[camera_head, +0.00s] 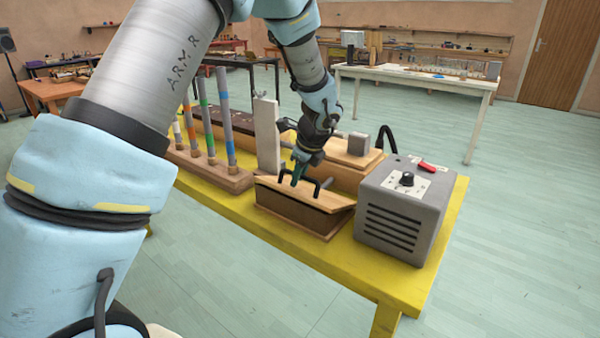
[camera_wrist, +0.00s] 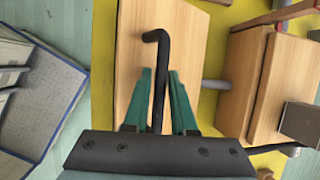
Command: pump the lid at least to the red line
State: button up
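The lid (camera_head: 325,202) is a pale wooden board on a low wooden box with dark sides (camera_head: 290,207), at the front of the yellow table. It looks slightly tilted. A black bar handle (camera_head: 314,190) stands on it. In the wrist view the lid (camera_wrist: 195,55) fills the middle, with the handle (camera_wrist: 160,75) running up it. My gripper (camera_head: 298,176) reaches down to the handle from above. Its green fingers (camera_wrist: 160,85) lie on either side of the bar, closed up against it at the tips. I cannot make out a red line.
A grey slotted box (camera_head: 405,215) with a black knob and red switch stands close on the right. Coloured upright tubes (camera_head: 226,120) on a wooden base stand on the left. Behind the lid are a white upright board (camera_head: 266,135) and a wooden block with a grey cube (camera_head: 358,145).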

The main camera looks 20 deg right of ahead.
aim_at(293, 190)
jog(key=shift+c, duration=0.3)
grip_shut()
dwell(1.0)
jog(key=shift+s+a+f+b, duration=0.35)
jog(key=shift+a+f+b, duration=0.2)
jog(key=shift+f, duration=0.25)
jog(key=shift+s+a+f+b, duration=0.25)
jog(key=shift+a+f+b, duration=0.2)
jog(key=shift+f+b, duration=0.2)
jog(key=shift+f, duration=0.1)
